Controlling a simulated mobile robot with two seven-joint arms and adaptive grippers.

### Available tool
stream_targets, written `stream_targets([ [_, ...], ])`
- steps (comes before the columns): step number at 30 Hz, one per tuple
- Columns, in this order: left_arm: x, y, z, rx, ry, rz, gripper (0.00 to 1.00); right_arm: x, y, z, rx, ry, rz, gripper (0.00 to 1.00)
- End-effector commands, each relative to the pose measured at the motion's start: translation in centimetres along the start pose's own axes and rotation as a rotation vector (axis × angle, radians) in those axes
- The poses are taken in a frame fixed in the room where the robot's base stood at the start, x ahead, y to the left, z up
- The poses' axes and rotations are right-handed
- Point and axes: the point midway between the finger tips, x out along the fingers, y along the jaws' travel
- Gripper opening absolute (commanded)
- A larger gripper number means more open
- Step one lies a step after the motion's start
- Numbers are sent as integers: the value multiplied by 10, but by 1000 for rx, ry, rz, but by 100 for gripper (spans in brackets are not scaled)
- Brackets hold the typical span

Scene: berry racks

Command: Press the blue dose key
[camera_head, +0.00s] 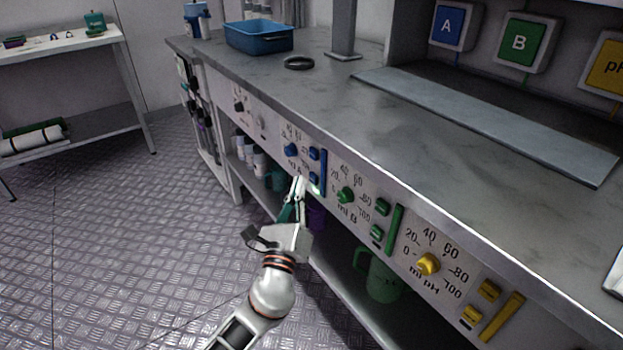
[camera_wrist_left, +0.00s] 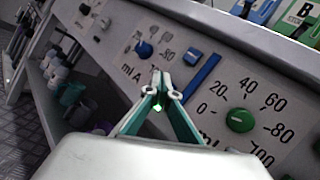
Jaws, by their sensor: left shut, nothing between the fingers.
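The blue section of the front panel, marked "ml A", has a round blue knob (camera_head: 291,150) and two small square blue keys. The upper blue key (camera_head: 314,153) shows clearly, and a blue key also shows in the wrist view (camera_wrist_left: 193,56). The lower blue key (camera_head: 314,178) is just right of my left gripper's tip; I cannot read its label. My left gripper (camera_head: 299,184) is shut and empty, its tip close to the panel below the blue knob. In the wrist view its fingertips (camera_wrist_left: 163,80) cover the lower key's area; contact cannot be told. My right gripper is out of view.
A blue bar (camera_head: 323,172) stands right of the blue keys. Green (camera_head: 345,194) and yellow (camera_head: 428,264) knobs with their keys lie further right. The counter (camera_head: 330,95) overhangs the panel; bottles and a green mug (camera_head: 383,281) stand on the shelf below.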

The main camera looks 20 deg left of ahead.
Motion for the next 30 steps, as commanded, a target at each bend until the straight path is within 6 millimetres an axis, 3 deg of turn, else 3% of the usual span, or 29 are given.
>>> stream_targets([
  [8, -1, 1, 0, 0, 1, 1, 0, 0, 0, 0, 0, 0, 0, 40],
  [30, -35, 26, 25, 0, 0, 0, 0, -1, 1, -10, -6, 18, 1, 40],
])
